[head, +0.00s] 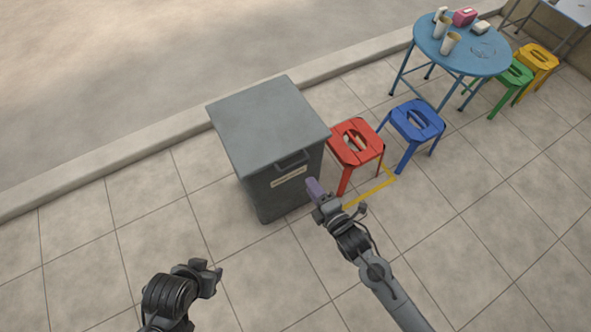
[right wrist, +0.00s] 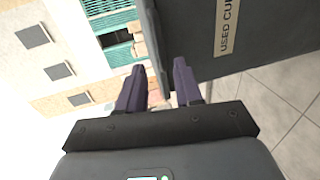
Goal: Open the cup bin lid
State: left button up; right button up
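The cup bin (head: 275,190) is a dark grey box standing on the pavement. Its flat lid (head: 262,118) lies shut on top, and a dark handle (head: 292,160) sticks out at the front edge above a pale label. My right gripper (head: 316,190) is in front of the bin, just below and right of the handle. In the right wrist view its two purple fingers (right wrist: 160,85) are apart. A dark edge of the bin (right wrist: 157,50) shows in line with the gap; I cannot tell if they touch. My left gripper (head: 208,271) is low, left of the bin and away from it.
A red stool (head: 356,142) stands close to the bin's right side, with a blue stool (head: 417,121) beyond. A round blue table (head: 470,60) with cups is at the upper right. A kerb (head: 170,134) runs behind the bin. The paving in front is mostly clear.

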aim_at(295, 164)
jog(key=shift+b+x, duration=2.55)
jog(key=shift+x, duration=2.85)
grip_shut()
